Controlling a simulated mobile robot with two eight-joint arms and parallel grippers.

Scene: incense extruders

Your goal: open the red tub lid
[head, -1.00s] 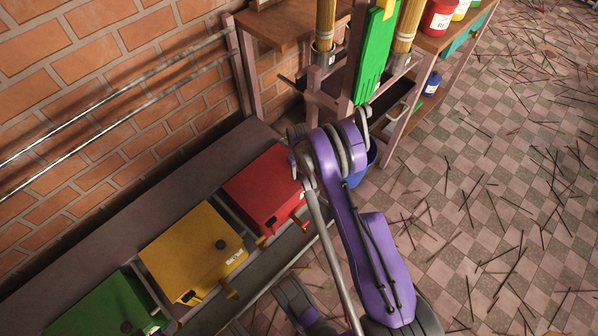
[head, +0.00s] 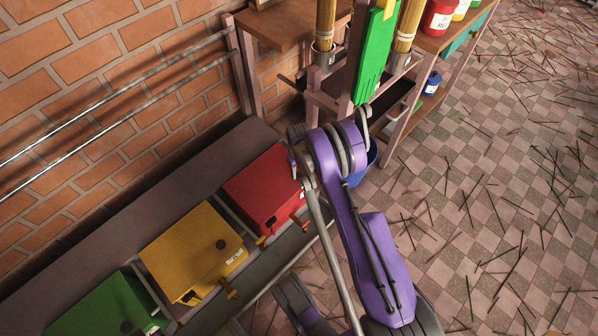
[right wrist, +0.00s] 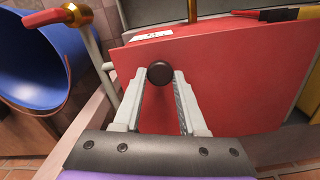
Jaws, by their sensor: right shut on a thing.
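The red tub (head: 250,190) stands at the far end of the row of tubs along the brick wall. Its flat red lid (right wrist: 240,90) fills much of the right wrist view, with a round dark knob (right wrist: 159,73) near one edge. My right gripper (right wrist: 160,88) has its two pale fingers closed on either side of that knob. In the head view the purple arm link covers part of the tub's right side, and the knob and fingertips are hard to make out. I cannot tell whether the lid is raised. My left gripper is not in view.
A yellow tub (head: 195,255) and a green tub (head: 105,308) stand in the same row. A blue bucket (right wrist: 35,60) is close beside the red tub. A wooden rack (head: 310,95) stands behind. Thin sticks litter the checkered floor (head: 480,200) at right.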

